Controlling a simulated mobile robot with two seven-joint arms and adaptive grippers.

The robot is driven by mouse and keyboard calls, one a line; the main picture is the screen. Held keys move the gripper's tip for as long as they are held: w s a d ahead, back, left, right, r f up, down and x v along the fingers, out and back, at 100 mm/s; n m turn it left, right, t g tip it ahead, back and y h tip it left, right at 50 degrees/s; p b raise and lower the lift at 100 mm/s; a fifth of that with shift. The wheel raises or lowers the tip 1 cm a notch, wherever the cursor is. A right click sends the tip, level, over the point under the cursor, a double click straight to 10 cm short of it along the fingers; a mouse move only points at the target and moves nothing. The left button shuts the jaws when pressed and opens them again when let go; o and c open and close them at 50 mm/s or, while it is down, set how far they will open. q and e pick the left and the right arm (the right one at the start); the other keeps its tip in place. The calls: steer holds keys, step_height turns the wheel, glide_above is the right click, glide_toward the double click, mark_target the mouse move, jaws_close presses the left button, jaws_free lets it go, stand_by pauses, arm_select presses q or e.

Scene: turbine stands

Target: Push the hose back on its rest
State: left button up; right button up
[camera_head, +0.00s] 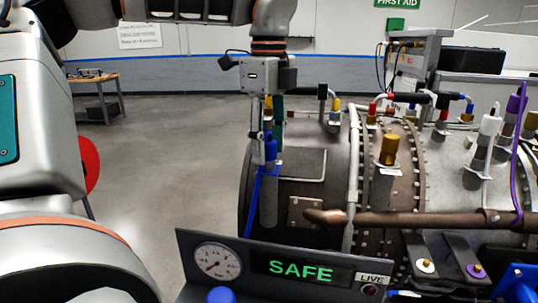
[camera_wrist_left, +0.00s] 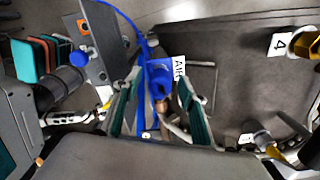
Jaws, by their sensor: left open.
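The blue hose (camera_head: 254,205) hangs down the left side of the turbine casing. In the left wrist view its blue end fitting (camera_wrist_left: 159,75), with a copper-coloured tip, lies between the teal finger pads. A white tag sits beside it. My left gripper (camera_head: 264,140) points down over the casing's left end, with its fingers around the blue fitting; it also shows in the left wrist view (camera_wrist_left: 158,108). It is open. A grey upright cylinder (camera_head: 268,202) stands directly below the fitting. I cannot tell which part is the rest, or whether the fitting is seated. My right gripper is not in view.
The dark panel (camera_head: 277,268) reading SAFE, with a gauge (camera_head: 217,261), stands in front of the casing. A brown pipe (camera_head: 400,219) crosses the casing to the right. A gold-capped fitting (camera_head: 390,150) and a purple hose (camera_head: 517,170) stand farther right. Open floor lies left.

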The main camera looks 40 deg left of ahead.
mark_target(268, 140)
arm_select(q)
jaws_close()
steer(key=shift+r, duration=0.2)
steer(key=shift+r+p, duration=0.3)
steer(key=shift+p, duration=0.05)
steer(key=shift+r, duration=0.25)
steer(key=shift+r+p, duration=1.1)
steer(key=shift+r, duration=0.25)
